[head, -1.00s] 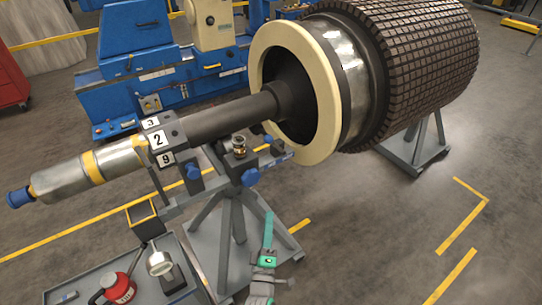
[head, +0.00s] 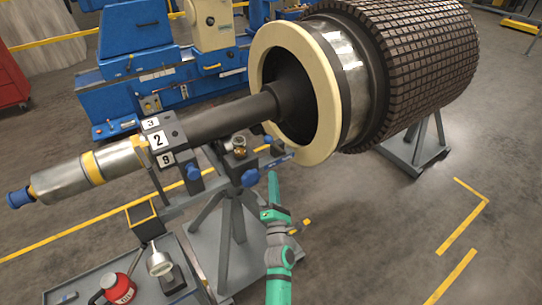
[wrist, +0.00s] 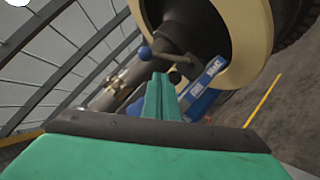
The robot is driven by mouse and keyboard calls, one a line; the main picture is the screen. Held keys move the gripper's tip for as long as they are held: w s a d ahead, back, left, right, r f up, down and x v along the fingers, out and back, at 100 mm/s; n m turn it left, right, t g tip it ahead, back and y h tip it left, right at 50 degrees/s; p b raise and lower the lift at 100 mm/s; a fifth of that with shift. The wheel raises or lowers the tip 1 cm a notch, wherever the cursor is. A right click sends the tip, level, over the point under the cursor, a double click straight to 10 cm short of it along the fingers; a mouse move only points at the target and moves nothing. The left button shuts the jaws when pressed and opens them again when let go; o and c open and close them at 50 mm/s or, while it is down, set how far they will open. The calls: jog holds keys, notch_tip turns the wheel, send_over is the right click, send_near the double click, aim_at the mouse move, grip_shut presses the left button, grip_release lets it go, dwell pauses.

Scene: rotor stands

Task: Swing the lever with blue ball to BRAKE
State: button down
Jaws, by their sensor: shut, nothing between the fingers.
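My gripper (head: 272,178) is shut and empty, raised beside the near rotor stand, its green fingers pointing up toward the stand's top. In the wrist view the shut fingers (wrist: 159,85) point at a lever with a blue ball (wrist: 145,53). The ball is at the lever's left end, beyond and slightly left of the fingertips; I see no clear contact. A blue label plate (wrist: 205,88) with white lettering is right of the fingers; its words are too small to read surely. In the head view the plate (head: 279,161) sits just above the fingertips, and the lever is hard to make out.
The rotor shaft (head: 225,118) and its cream ring (head: 322,140) hang close above the gripper. The grey stand (head: 238,225) has a blue knob (head: 249,178) left of the fingers. A tool cart (head: 85,290) stands lower left.

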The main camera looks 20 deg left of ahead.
aim_at(275, 146)
jog(key=x, duration=1)
jog(key=shift+a, duration=0.15)
dwell(0.4)
